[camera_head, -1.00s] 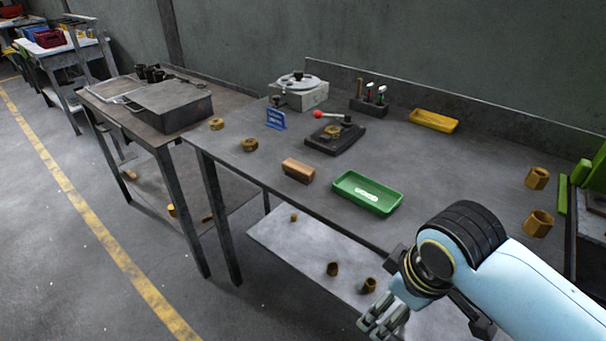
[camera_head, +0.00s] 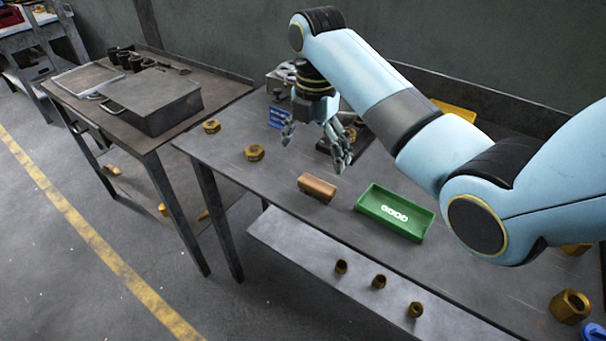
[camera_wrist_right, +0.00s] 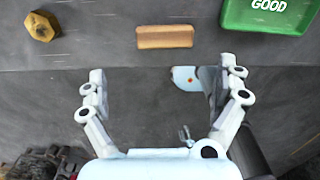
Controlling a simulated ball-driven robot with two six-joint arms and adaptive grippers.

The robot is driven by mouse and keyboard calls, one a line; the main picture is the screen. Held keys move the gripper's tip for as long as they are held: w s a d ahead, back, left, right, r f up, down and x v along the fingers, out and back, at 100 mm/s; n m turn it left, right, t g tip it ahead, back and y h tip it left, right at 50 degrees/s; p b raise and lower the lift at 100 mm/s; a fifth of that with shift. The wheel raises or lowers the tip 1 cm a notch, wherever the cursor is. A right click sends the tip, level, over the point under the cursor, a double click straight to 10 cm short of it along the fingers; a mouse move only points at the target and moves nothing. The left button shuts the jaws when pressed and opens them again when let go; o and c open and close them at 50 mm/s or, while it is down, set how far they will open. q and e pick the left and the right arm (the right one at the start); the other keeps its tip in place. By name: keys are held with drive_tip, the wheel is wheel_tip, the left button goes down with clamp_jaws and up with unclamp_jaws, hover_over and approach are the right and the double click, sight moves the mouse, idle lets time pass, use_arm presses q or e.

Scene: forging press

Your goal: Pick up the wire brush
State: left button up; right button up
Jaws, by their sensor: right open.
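The wire brush (camera_head: 317,187) looks like a small brown wooden block. It lies on the grey table, left of the green tray, near the front edge. In the wrist view the brush (camera_wrist_right: 165,37) shows at the top centre, beyond my fingertips. My right gripper (camera_head: 316,150) is open and empty, above the table and behind the brush in the head view. In the wrist view its two fingers (camera_wrist_right: 164,80) are spread wide with nothing between them. The brush's bristles cannot be made out. My left gripper is not in view.
The green tray (camera_head: 372,213) marked GOOD is close on the brush's right. Brass nuts (camera_head: 254,153) lie to its left. A dark fixture (camera_head: 325,147) and a blue sign (camera_head: 279,118) are behind my gripper. A lower shelf (camera_head: 290,250) holds brass pieces.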

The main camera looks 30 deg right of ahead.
hover_over(315, 185)
drive_tip(key=f, duration=0.4)
drive_tip(key=shift+s+a+f, duration=0.15)
drive_tip(key=shift+s+f, duration=0.05)
drive_tip(key=shift+s, duration=0.05)
drive_tip(key=f, duration=0.5)
drive_tip(key=shift+w+f, duration=0.1)
drive_tip(key=shift+w, duration=0.1)
drive_tip(key=shift+f, duration=0.15)
drive_tip(key=shift+c, duration=1.2)
drive_tip(key=c, duration=0.9)
drive_tip(key=shift+o, duration=0.2)
drive_tip(key=shift+r, duration=0.35)
drive_tip(key=r, duration=0.3)
drive_tip(key=shift+s+d+r, duration=0.15)
drive_tip(key=shift+d+r, duration=0.1)
drive_tip(key=shift+r, duration=0.15)
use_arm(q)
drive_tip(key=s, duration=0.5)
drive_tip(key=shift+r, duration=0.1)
use_arm(e)
drive_tip(key=s+d+r, duration=0.4)
drive_tip(key=s+r, duration=0.2)
drive_tip(key=s, duration=0.4)
drive_tip(key=shift+s+d+r, duration=0.15)
drive_tip(key=shift+s+r, duration=0.1)
drive_tip(key=shift+r, duration=0.05)
